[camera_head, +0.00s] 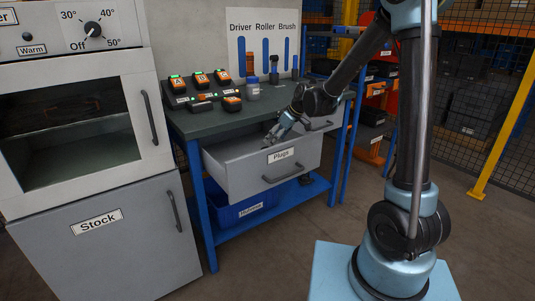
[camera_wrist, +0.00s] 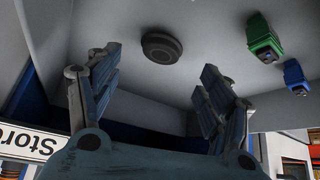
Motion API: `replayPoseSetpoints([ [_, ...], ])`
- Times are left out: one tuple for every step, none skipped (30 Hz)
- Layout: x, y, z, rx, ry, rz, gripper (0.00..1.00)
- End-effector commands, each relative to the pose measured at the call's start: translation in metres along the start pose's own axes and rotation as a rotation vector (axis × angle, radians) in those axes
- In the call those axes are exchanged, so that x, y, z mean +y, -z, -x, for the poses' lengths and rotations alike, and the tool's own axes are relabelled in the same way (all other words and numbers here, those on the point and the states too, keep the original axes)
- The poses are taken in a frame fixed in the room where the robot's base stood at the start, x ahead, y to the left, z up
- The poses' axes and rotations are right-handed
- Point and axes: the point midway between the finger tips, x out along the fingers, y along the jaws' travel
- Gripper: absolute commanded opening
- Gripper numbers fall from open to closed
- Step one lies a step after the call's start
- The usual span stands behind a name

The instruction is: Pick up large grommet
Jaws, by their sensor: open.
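A dark round grommet (camera_wrist: 162,47) with a recessed centre lies on the pale drawer floor in the wrist view. My gripper (camera_wrist: 159,62) is open, its two fingers spread on the left and right below the grommet in the picture, with nothing between them. In the head view, my gripper (camera_head: 277,132) reaches down into the open drawer labelled "Plugs" (camera_head: 232,178) under the workbench. The grommet cannot be made out in the head view.
A green part (camera_wrist: 262,38) and a blue part (camera_wrist: 295,76) lie right of the grommet in the drawer. The drawer walls enclose my gripper. The bench top (camera_head: 215,118) above holds several orange-and-black devices. A blue bin (camera_head: 240,208) stands below, and a "Stock" cabinet (camera_head: 100,245) at left.

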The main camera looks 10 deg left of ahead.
Motion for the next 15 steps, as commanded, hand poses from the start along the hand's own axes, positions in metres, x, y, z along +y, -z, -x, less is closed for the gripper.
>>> replayPoseSetpoints([
  [0.000,0.000,-0.006,0.000,0.000,0.000,0.73],
  [0.000,0.001,-0.009,0.000,0.000,0.000,0.73],
  [0.000,0.000,-0.012,0.000,0.000,0.000,0.73],
  [0.000,0.000,-0.013,0.000,0.000,-0.001,0.73],
  [0.000,0.000,-0.015,0.000,0.000,-0.001,0.73],
  [0.000,0.000,-0.017,0.000,0.001,-0.001,0.73],
  [0.000,0.000,-0.018,0.000,0.000,-0.001,0.73],
  [0.000,0.000,-0.018,0.000,0.001,-0.001,0.73],
  [0.000,0.000,-0.019,0.000,0.001,-0.001,0.73],
  [0.000,0.000,-0.021,0.000,0.001,0.000,0.73],
  [-0.001,0.000,-0.022,0.000,0.001,0.000,0.73],
  [-0.001,0.001,-0.025,0.000,0.001,0.000,0.73],
  [-0.001,0.001,-0.028,0.000,0.001,0.001,0.73],
  [-0.002,0.001,-0.032,0.000,0.001,0.001,0.73],
  [-0.002,0.001,-0.037,0.000,0.002,0.001,0.73],
])
